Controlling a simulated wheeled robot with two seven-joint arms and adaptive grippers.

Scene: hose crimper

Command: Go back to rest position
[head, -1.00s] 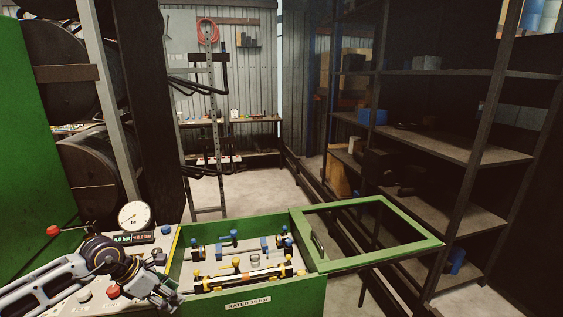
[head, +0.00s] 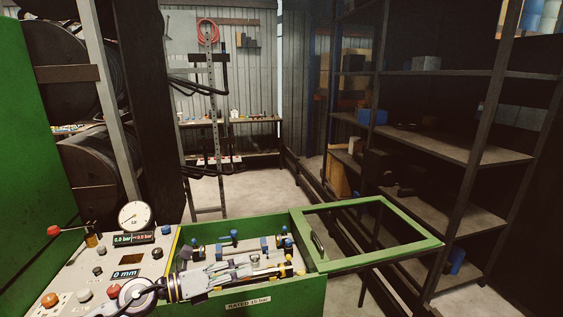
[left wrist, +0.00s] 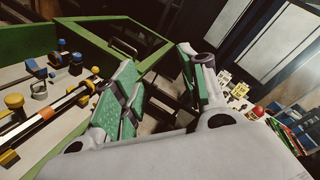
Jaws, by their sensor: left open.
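My left gripper (head: 284,270) is over the green open-topped box marked "RATED 10 bar" (head: 248,303), its arm reaching in from the lower left. In the left wrist view its two green-padded fingers (left wrist: 163,88) are spread apart with nothing between them. The gripper covers part of the box's inside, including most of the hose that lies along it; the hose (left wrist: 45,118) shows at the left of the wrist view. Blue-capped fittings (head: 234,238) stand along the back of the box. My right gripper is not in view.
The box's green framed lid (head: 420,250) is swung open to the right. The control panel (head: 75,268) with a gauge (head: 135,215), display, knobs and buttons is at the left. Dark shelving (head: 470,148) stands at the right; open floor (head: 265,186) lies beyond the box.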

